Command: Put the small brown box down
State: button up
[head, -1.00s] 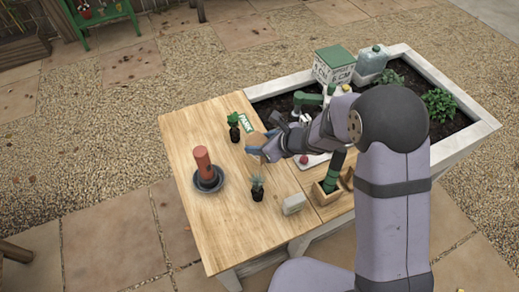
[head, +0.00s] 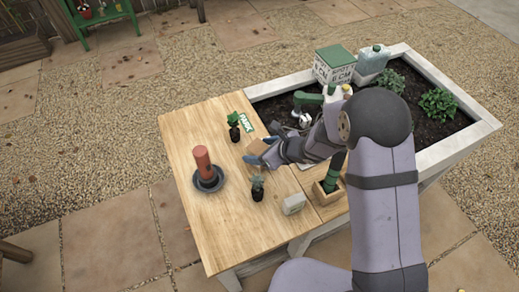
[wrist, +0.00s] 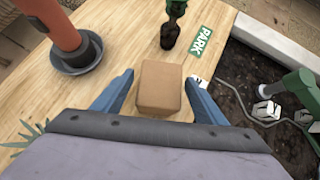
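The small brown box (wrist: 160,88) is between the two blue fingers of my gripper (wrist: 160,76) in the wrist view. A narrow strip of table shows between each finger and the box, so the gripper looks open around it. In the head view the box (head: 257,147) is at the middle right of the wooden table (head: 190,130), right by my gripper (head: 257,157). It looks upright and seems to rest on the table, though its lower edge is partly hidden by the fingers.
A dark potted plant (head: 234,133) and a green PARK sign (head: 245,124) are behind the box. A terracotta cylinder in a dark dish (head: 208,180) stands left. A small succulent (head: 257,188) and a pale block (head: 293,204) are in front. The planter bed (head: 470,128) is right.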

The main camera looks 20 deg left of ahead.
jog(key=shift+r, duration=0.1)
jog(key=shift+r+p, duration=0.15)
jog(key=shift+p, duration=0.2)
jog(key=v, duration=1.2)
jog(key=shift+b, duration=0.4)
